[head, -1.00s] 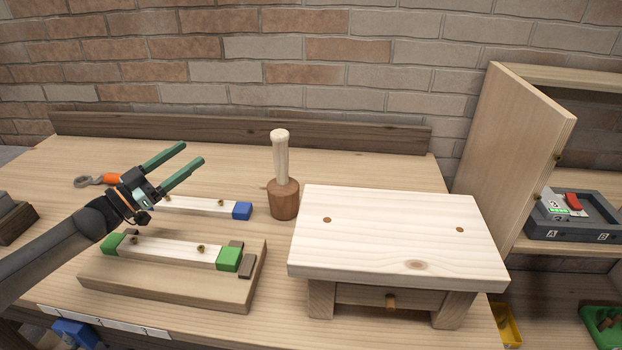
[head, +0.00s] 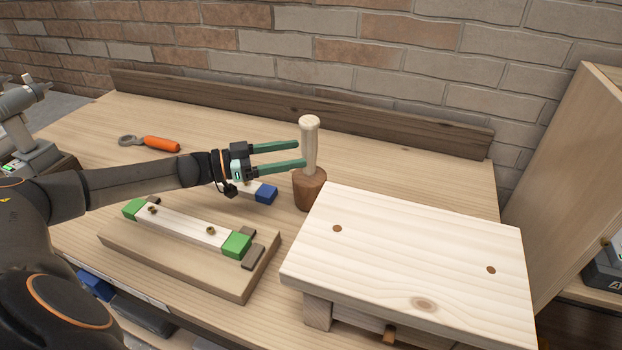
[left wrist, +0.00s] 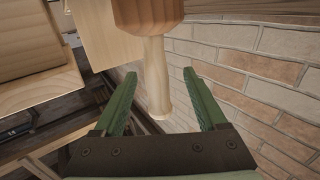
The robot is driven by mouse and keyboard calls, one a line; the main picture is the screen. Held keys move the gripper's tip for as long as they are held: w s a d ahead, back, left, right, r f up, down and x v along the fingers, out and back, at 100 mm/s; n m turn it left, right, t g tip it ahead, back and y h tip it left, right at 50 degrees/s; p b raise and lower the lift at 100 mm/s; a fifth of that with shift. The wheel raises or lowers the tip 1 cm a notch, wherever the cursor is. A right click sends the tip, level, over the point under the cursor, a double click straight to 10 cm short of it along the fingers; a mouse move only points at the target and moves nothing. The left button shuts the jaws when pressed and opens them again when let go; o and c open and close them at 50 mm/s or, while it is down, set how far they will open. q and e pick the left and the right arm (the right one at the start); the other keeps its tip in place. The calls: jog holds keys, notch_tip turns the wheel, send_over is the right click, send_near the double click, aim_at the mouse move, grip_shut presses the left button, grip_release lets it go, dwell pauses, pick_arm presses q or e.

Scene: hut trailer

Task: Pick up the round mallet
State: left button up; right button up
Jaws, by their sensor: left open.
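The round mallet (head: 311,150) stands upright on the bench, with its brown wooden head (head: 309,190) down and its pale handle up. My left gripper (head: 303,153) is open, with its green fingers pointing right and their tips close to the left of the handle. In the left wrist view the mallet's handle (left wrist: 156,75) shows beyond and between the two open fingers (left wrist: 163,85), with the brown head at the top of the picture. Nothing is held. Whether the fingertips touch the handle cannot be told. My right gripper is not in view.
A small pale wooden stool (head: 415,255) stands close to the right of the mallet. A board with a green-ended strip (head: 185,228) lies in front of my left arm. A blue-ended piece (head: 265,194) lies below the gripper. An orange-handled tool (head: 161,144) lies behind the arm.

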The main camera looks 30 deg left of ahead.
pick_arm(q)
jog(key=p, duration=0.1)
send_over(323, 171)
jog(key=shift+w+f, duration=0.1)
grip_shut()
dwell(0.8)
dwell(0.8)
